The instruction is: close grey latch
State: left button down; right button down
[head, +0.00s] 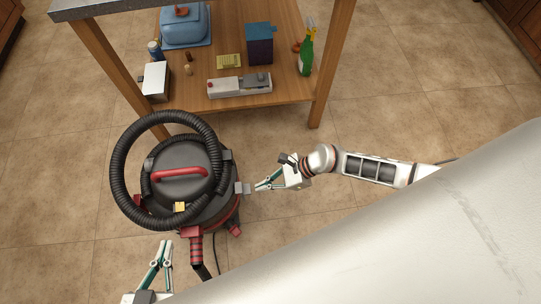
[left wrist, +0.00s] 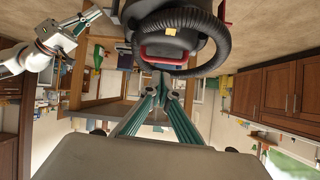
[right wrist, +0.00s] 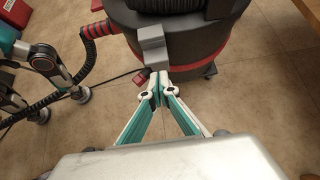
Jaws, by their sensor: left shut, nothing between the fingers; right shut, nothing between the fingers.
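A dark vacuum cleaner (head: 190,185) with a red handle and coiled black hose stands on the floor. The grey latch (head: 242,188) juts out from the right side of its rim; it also shows in the right wrist view (right wrist: 152,45). My right gripper (head: 258,186) is shut and empty, its fingertips just right of the latch; in the right wrist view its tips (right wrist: 165,74) are just below the latch, contact unclear. My left gripper (head: 163,243) is shut and empty, in front of the vacuum at lower left; its tips also show in the left wrist view (left wrist: 163,75).
A wooden table (head: 225,101) behind the vacuum holds a green bottle (head: 306,57), a blue container (head: 183,27) and other items on its lower shelf. A black hose (right wrist: 75,80) leaves the vacuum's front. Floor to the right is clear.

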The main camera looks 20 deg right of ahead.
aim_at(248, 188)
pick_arm(q)
jog(key=shift+s+a+f+p, duration=0.15)
jog(key=shift+a+f+p, duration=0.05)
jog(key=shift+a+p, duration=0.2)
pick_arm(e)
jog(key=shift+w+a+r, duration=0.15)
jog(key=shift+a+r, duration=0.25)
jog(key=shift+a, duration=0.15)
jog(key=shift+w+a+r, duration=0.15)
jog(key=shift+a+r, duration=0.2)
jog(key=shift+a, duration=0.15)
jog(key=shift+a, duration=0.15)
pick_arm(q)
jog(key=shift+a, duration=0.1)
pick_arm(e)
jog(key=shift+r, duration=0.15)
